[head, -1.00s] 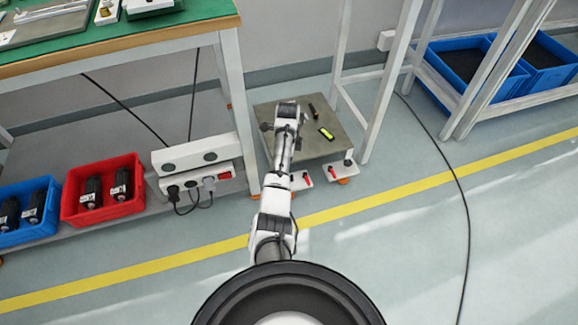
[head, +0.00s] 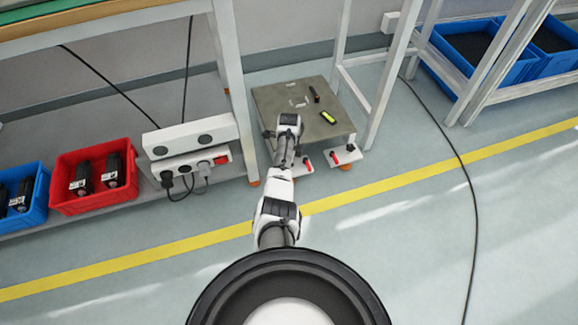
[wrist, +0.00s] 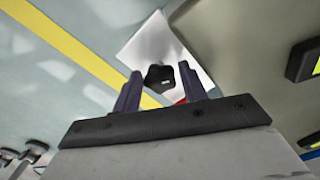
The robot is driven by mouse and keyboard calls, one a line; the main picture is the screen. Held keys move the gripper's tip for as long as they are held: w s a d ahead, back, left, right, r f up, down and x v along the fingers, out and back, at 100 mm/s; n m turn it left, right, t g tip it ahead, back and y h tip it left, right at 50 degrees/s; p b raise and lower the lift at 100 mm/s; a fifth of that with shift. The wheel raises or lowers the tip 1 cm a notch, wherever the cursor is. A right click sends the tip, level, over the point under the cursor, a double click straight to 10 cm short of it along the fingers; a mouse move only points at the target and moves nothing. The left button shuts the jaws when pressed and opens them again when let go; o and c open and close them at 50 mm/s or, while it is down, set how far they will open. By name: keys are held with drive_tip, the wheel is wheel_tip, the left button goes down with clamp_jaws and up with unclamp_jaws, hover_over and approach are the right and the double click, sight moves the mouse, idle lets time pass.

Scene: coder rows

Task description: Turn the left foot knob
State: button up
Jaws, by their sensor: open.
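A grey square platform (head: 285,103) stands on the floor with white foot plates at its front corners. The right foot plate (head: 342,156) carries a black knob (head: 350,147) and a red lever. The left foot plate (head: 304,168) shows partly beside my arm, with a red part on it; its knob is hidden there. In the wrist view a black star-shaped knob (wrist: 158,77) sits on a white plate (wrist: 152,48), a bit of red beside it. My gripper (wrist: 160,71) is open, and the knob appears between its fingertips; I cannot tell the remaining distance.
A yellow-and-black device (head: 328,117) and a small dark object (head: 314,94) lie on the platform. A power strip (head: 195,165) and a red crate (head: 95,178) are at left. A table leg (head: 236,90) and white rack legs (head: 390,80) flank the platform. A cable crosses the right floor.

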drive_tip(key=shift+f, duration=0.4)
drive_tip(key=shift+c, duration=0.4)
drive_tip(key=c, duration=0.6)
